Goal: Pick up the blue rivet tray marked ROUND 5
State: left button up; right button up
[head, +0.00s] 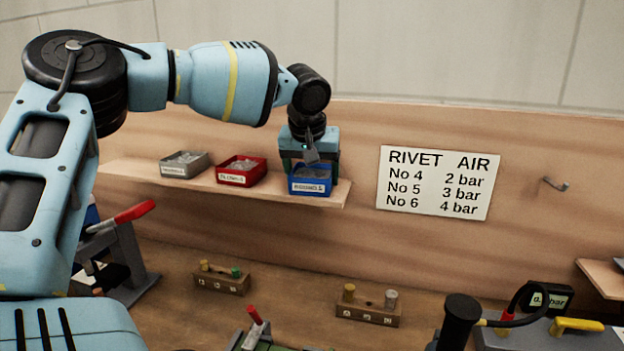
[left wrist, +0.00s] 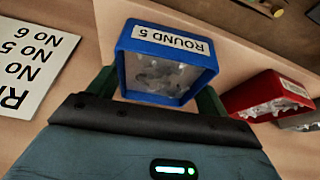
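The blue rivet tray (head: 310,187) stands at the right end of the wooden shelf, with a white label on its front. In the left wrist view the blue tray (left wrist: 130,73) is marked ROUND 5 and holds small pale rivets. My left gripper (head: 311,163) points down just above this tray. In the left wrist view my left gripper (left wrist: 157,98) has its green fingers spread wide, one at each side of the tray. Whether they touch its sides is hard to tell. My right gripper is not in view.
A red tray (head: 241,171) and a grey tray (head: 184,165) stand left on the shelf (head: 270,196). A RIVET AIR sign (head: 437,182) and a hook (head: 556,185) are on the back panel. Wooden blocks (head: 368,312) and tools are on the bench below.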

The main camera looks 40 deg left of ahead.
aim_at(314, 168)
pick_arm(q)
jog(key=c, duration=0.6)
jog(key=shift+o, duration=0.2)
jog(key=shift+r, duration=0.15)
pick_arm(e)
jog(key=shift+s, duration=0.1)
pick_arm(q)
jog(key=shift+r, duration=0.35)
notch_tip(314, 168, up, 3)
jog(key=shift+d+f+b, duration=0.1)
jog(key=shift+f+b, duration=0.1)
jog(key=shift+b, duration=0.25)
jog(key=s+d+r, duration=0.1)
jog(key=s+d, duration=0.7)
jog(key=s, duration=0.5)
jog(key=shift+s+d+r, duration=0.25)
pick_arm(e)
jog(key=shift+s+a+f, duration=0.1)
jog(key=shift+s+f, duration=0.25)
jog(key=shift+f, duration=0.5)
